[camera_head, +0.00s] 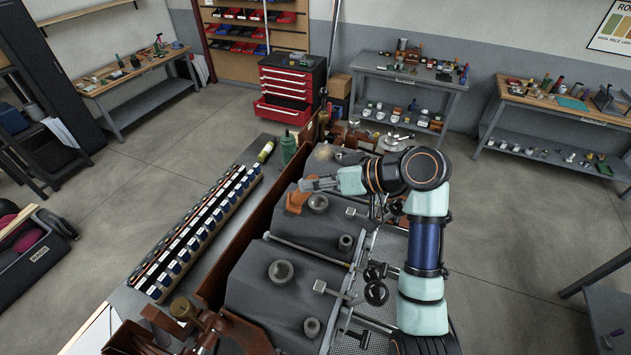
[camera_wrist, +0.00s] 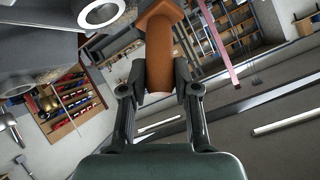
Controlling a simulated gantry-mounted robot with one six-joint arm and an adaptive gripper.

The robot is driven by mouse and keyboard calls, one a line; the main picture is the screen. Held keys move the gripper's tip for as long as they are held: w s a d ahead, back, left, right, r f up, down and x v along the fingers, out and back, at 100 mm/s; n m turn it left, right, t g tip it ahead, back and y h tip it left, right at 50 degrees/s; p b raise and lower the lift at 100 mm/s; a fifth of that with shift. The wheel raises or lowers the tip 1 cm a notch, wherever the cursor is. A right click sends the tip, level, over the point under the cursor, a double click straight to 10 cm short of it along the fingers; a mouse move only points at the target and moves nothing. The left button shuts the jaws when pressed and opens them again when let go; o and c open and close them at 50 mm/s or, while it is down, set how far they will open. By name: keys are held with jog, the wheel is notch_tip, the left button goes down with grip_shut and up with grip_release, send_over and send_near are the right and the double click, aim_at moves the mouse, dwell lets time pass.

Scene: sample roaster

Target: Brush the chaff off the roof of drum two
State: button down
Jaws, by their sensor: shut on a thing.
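My gripper (camera_head: 318,184) is over the grey drum housings and is shut on an orange-brown brush (camera_head: 297,200). The wrist view shows the brush (camera_wrist: 160,55) between the two dark fingers (camera_wrist: 160,88). Its bristles cannot be made out. The brush is at the left side of the middle housing's roof (camera_head: 292,220); whether it touches the roof cannot be told. I cannot read which housing is drum two, though the middle one fits. No chaff can be made out on the roof. A round funnel opening (camera_head: 318,203) stands on this roof, close right of the brush.
The nearer housing (camera_head: 250,290) has its own funnel (camera_head: 281,272). A rod (camera_head: 310,247) crosses between the housings. A brown panel (camera_head: 245,235) runs along their left, beside a long rack of sample cups (camera_head: 200,230). A green bottle (camera_head: 288,147) stands behind.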

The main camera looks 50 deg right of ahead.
jog(key=shift+d, duration=0.15)
jog(key=w+d+b, duration=0.1)
jog(key=w+d, duration=0.1)
jog(key=d, duration=0.6)
jog(key=shift+w+d, duration=0.2)
jog(key=shift+d, duration=0.2)
dwell(0.3)
